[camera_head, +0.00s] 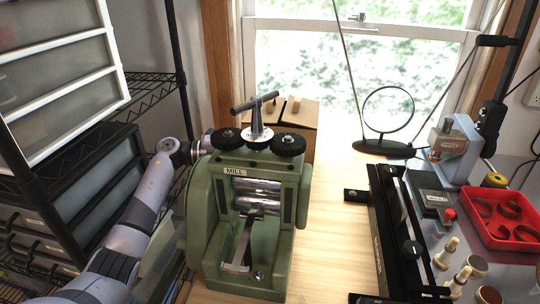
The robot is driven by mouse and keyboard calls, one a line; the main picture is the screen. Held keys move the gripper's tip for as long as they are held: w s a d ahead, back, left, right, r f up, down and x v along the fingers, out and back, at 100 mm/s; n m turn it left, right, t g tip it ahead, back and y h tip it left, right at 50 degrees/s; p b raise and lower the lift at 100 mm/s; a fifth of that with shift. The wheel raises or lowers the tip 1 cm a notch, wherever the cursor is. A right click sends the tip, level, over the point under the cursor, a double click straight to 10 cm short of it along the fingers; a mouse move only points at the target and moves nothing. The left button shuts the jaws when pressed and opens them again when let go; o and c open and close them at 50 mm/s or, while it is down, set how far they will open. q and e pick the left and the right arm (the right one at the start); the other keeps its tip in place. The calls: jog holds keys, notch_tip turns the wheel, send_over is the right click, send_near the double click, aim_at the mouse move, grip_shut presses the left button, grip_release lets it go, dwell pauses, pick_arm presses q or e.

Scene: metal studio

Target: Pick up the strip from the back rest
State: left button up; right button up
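The green rolling mill (225,200), labelled MILL, stands on the wooden bench with its steel rollers (258,192) facing me. The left gripper's fingers are hidden behind the mill. My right gripper is not in view.
A T-handle (256,104) and black knobs top the mill. Wooden boxes (299,113) stand behind it. Wire shelving with drawers (60,85) crowds the left. A black long tool (392,225), a ring stand and a red tray (505,248) are right. Bare bench (328,225) lies between.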

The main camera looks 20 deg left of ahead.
pick_arm(q)
grip_shut()
jog(key=shift+r, duration=0.1)
dwell(0.4)
